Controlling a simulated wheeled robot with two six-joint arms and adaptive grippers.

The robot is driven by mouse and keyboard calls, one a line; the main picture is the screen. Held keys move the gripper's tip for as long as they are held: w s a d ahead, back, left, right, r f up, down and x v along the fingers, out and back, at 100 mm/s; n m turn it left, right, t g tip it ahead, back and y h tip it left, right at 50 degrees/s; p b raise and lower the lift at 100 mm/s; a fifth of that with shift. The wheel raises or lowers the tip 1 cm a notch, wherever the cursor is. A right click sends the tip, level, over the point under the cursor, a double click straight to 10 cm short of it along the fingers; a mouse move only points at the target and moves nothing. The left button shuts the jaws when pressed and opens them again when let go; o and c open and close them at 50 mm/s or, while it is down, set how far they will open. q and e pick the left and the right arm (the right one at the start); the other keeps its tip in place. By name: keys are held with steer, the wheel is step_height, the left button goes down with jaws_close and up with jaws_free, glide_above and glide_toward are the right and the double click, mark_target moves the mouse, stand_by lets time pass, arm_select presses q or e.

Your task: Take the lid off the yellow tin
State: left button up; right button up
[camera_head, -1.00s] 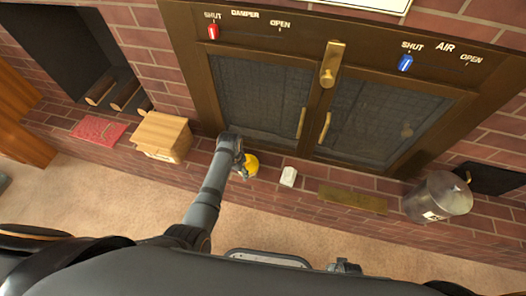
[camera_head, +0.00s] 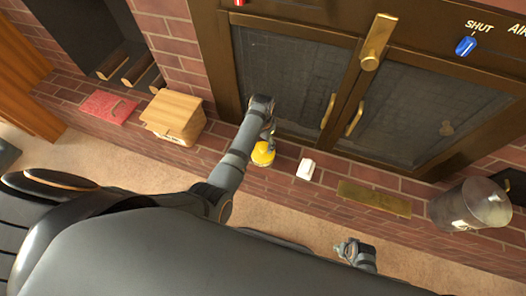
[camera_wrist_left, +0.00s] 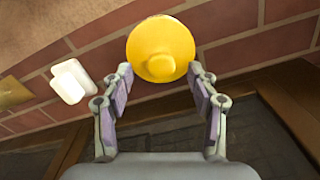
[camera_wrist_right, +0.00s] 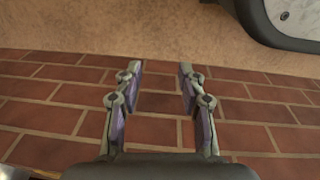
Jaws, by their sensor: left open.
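The yellow tin (camera_head: 263,154) stands on the brick ledge below the glass doors. In the left wrist view the tin (camera_wrist_left: 160,40) shows from above as a round yellow top with a small knob, the lid (camera_wrist_left: 161,68). My left gripper (camera_head: 268,138) is at the tin in the head view. In the left wrist view its fingers (camera_wrist_left: 160,76) are spread and empty, with tips near the two sides of the knob edge; contact cannot be told. My right gripper (camera_head: 356,250) is away from the tin, and its fingers (camera_wrist_right: 159,68) are apart and empty over bricks.
A small white block (camera_head: 306,169) sits just right of the tin. Farther right are a brass plate (camera_head: 374,197) and a metal bucket (camera_head: 470,206). A wooden box (camera_head: 174,115) and a red book-like object (camera_head: 108,105) lie to the left. The doors' brass handles stick out behind.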

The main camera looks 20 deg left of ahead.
mark_target(263, 147)
arm_select(q)
step_height(263, 147, down, 4)
steer(key=shift+w+f+b, duration=0.1)
steer(key=shift+w+b, duration=0.05)
steer(key=shift+b, duration=0.7)
steer(key=c, duration=1.2)
arm_select(e)
steer(key=r, duration=0.1)
steer(key=w+a+r, duration=0.1)
steer(key=r, duration=0.1)
steer(key=w+r, duration=0.1)
steer(key=r, duration=0.1)
steer(key=shift+w+a+r, duration=0.1)
steer(key=shift+w+a, duration=0.15)
steer(key=shift+a, duration=0.05)
